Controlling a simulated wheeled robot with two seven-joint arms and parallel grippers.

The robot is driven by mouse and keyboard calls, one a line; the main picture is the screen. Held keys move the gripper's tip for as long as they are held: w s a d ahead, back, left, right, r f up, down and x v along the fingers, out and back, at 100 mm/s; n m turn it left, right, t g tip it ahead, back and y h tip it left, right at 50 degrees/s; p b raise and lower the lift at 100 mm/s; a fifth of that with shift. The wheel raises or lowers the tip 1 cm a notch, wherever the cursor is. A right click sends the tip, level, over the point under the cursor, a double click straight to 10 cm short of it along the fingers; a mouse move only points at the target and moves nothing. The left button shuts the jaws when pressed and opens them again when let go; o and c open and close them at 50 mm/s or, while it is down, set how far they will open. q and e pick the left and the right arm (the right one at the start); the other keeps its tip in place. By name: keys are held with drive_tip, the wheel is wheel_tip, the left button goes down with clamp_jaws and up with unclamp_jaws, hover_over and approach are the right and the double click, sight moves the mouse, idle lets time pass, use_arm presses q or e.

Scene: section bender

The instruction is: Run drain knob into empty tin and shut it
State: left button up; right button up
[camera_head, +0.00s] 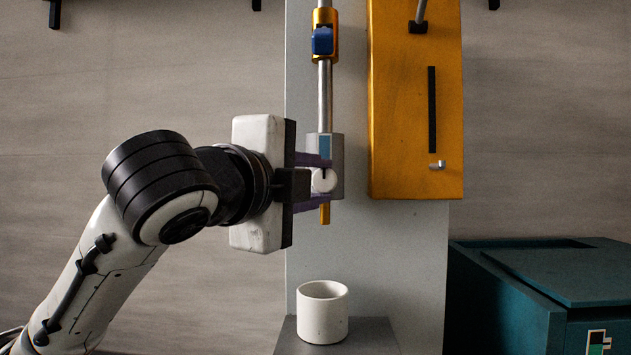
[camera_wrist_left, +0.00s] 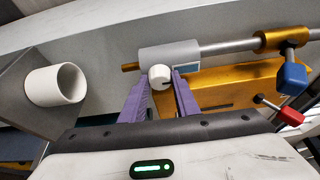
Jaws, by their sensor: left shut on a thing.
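The drain knob (camera_head: 323,181) is a round white knob with a dark mark, on the front of a grey valve block (camera_head: 338,160) with a brass spout (camera_head: 325,213) below. My left gripper (camera_head: 318,180) reaches in from the left and is shut on the knob, its purple fingers above and below it. The left wrist view shows the knob (camera_wrist_left: 160,76) between the fingertips (camera_wrist_left: 160,84). The tin (camera_head: 322,312) is a white open-topped cup, upright below the spout; its floor is hidden in the head view. It also shows in the left wrist view (camera_wrist_left: 56,85). My right gripper is out of view.
The tin stands on a grey shelf (camera_head: 375,338) before a grey upright panel (camera_head: 405,260). A steel pipe with a blue-handled valve (camera_head: 323,41) runs above the block. A yellow box (camera_head: 415,100) is to its right. A teal cabinet (camera_head: 500,300) stands at lower right.

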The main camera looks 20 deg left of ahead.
use_arm(q)
drive_tip(key=m, duration=0.2)
drive_tip(key=m+g, duration=0.1)
drive_tip(key=shift+d+r+m+g, duration=0.1)
drive_tip(key=shift+r+m+g, duration=0.2)
drive_tip(key=shift+m, duration=0.1)
drive_tip(key=m+g+y, duration=0.1)
drive_tip(key=m, duration=0.1)
drive_tip(key=m+y, duration=0.1)
drive_tip(key=m, duration=0.1)
drive_tip(key=shift+d+g, duration=0.15)
drive_tip(key=shift+g, duration=0.25)
drive_tip(key=shift+r+m, duration=0.1)
drive_tip(key=shift+m, duration=0.2)
drive_tip(key=o, duration=1)
drive_tip(key=shift+o, duration=0.2)
drive_tip(key=b+v, duration=0.2)
drive_tip(key=v, duration=0.8)
drive_tip(key=shift+s+d, duration=0.1)
drive_tip(key=shift+d, duration=0.05)
